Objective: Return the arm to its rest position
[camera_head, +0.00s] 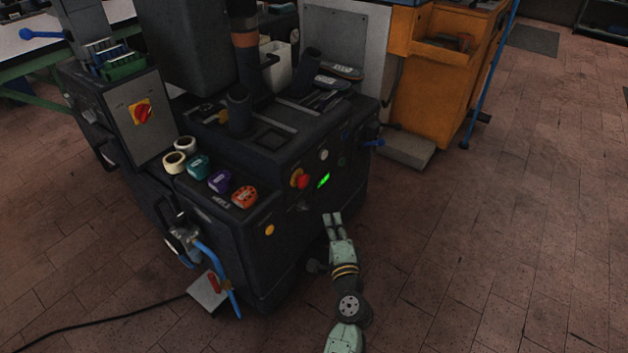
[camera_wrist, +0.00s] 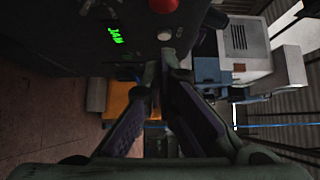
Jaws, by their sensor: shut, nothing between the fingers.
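My arm reaches up from the bottom of the head view, with my gripper (camera_head: 333,219) close in front of the dark heel press (camera_head: 262,262). In the wrist view my gripper (camera_wrist: 165,57) is shut, its fingertips together with nothing between them. I cannot tell whether the fingertips touch the panel.
Several tape rolls (camera_head: 198,167) lie on the press's left ledge. A blue hose (camera_head: 219,272) and a black cable (camera_head: 95,320) are at its lower left. An orange cabinet (camera_head: 432,85) stands behind right. The tiled floor (camera_head: 500,230) on the right is clear.

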